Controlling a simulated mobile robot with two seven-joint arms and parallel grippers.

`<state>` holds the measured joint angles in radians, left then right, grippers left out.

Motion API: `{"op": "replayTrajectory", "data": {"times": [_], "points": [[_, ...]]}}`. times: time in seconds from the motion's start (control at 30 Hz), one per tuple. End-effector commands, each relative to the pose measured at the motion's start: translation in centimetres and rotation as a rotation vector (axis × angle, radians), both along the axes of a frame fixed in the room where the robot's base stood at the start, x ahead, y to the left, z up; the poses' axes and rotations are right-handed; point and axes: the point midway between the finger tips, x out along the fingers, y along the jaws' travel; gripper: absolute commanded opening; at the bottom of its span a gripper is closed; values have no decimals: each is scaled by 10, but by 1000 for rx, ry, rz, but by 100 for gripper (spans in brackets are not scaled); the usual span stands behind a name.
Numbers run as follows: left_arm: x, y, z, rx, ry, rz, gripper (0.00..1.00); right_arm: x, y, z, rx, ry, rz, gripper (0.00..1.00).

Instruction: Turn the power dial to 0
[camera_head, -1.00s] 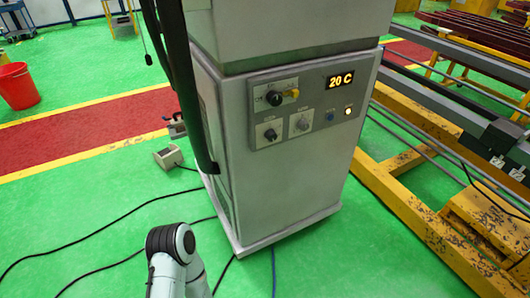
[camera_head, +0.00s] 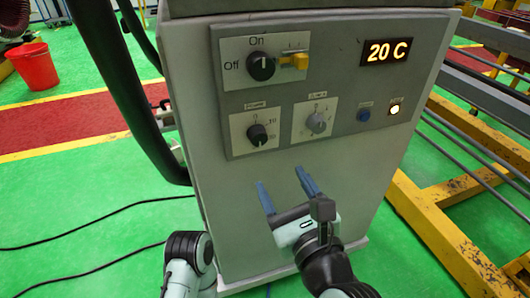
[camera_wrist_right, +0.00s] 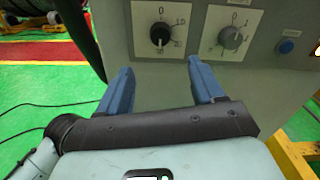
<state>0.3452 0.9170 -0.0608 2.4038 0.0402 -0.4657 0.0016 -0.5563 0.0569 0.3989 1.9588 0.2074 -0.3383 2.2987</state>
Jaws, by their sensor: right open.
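Two small dials sit on the grey cabinet's front panel; their printed names are too small to read. The black dial (camera_head: 257,135) is on a white plate numbered from 0 upward; it also shows in the right wrist view (camera_wrist_right: 160,34), seemingly turned away from 0. The grey dial (camera_head: 317,123) is to its right, on a plate with 0 at the top, also in the wrist view (camera_wrist_right: 231,38). My right gripper (camera_head: 281,177) is open and empty, its blue fingers pointing at the panel just below the dials, apart from both. My left gripper is out of view.
Above are a black On/Off switch (camera_head: 261,66) with a yellow tab and a display (camera_head: 387,51) reading 20 C. A blue button (camera_head: 363,115) and lit lamp (camera_head: 394,108) are at right. A black hose (camera_head: 120,85) runs along the cabinet's left; yellow rails (camera_head: 425,220) stand right.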

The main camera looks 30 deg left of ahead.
Motion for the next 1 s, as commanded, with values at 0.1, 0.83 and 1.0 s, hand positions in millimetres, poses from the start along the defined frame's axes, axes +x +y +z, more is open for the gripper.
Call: {"op": "replayTrajectory", "data": {"times": [0.1,0.83,1.0], "points": [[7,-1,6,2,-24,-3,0,9,11,0,0,4,1,67],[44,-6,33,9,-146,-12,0,84,97,-2,-4,2,-3,67],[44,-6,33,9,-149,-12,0,85,98,-2,-4,1,-3,67]]}}
